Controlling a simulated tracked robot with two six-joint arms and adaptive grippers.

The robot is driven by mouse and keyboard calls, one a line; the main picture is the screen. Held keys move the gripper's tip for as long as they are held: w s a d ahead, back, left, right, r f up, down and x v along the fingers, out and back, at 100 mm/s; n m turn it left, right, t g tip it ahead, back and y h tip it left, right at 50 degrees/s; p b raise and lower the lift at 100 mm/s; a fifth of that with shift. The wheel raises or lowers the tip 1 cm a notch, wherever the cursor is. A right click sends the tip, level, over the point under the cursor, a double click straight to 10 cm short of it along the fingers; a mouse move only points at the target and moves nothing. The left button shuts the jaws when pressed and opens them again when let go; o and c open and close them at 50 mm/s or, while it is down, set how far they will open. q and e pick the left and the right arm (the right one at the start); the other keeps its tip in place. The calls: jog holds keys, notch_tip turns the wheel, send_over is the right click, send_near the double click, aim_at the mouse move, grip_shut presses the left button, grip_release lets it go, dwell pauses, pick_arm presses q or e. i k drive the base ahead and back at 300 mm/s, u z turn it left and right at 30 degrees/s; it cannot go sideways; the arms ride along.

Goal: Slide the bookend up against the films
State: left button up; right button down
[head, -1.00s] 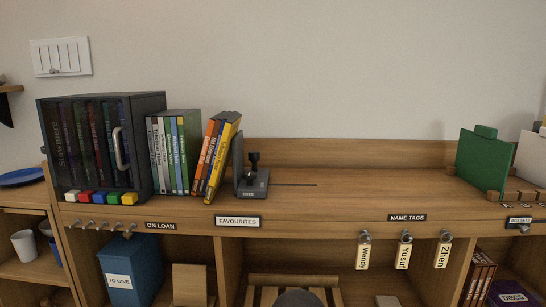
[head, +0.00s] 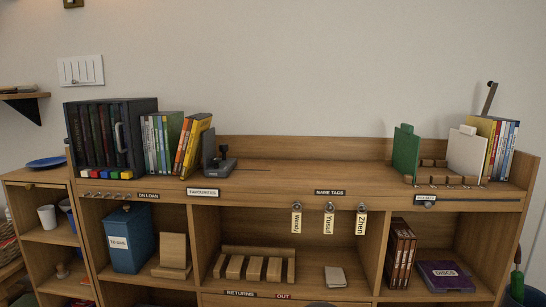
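The bookend (head: 219,163) is a dark grey piece with a black knob and an upright plate, on the shelf top (head: 290,178) behind the FAVOURITES label (head: 203,193). Its plate stands beside the leaning yellow film (head: 193,147); I cannot tell whether they touch. The films (head: 165,143) form a row to its left: the green, white and blue ones stand upright, while the orange and yellow ones at the right end lean to the right. A thin dark slot line (head: 252,170) runs right from the bookend. Neither of my grippers is in view.
A dark case with a handle (head: 112,138) stands left of the films. Green (head: 405,152) and white (head: 466,152) dividers and more films (head: 500,145) stand at the right. The shelf top between bookend and green divider is clear. Name tags (head: 329,222) hang below the front edge.

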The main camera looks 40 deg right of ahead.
aim_at(226, 166)
jog(key=z, duration=0.05)
jog(key=k, duration=0.6)
jog(key=z, duration=0.65)
jog(key=i, duration=0.8)
jog(key=z, duration=0.15)
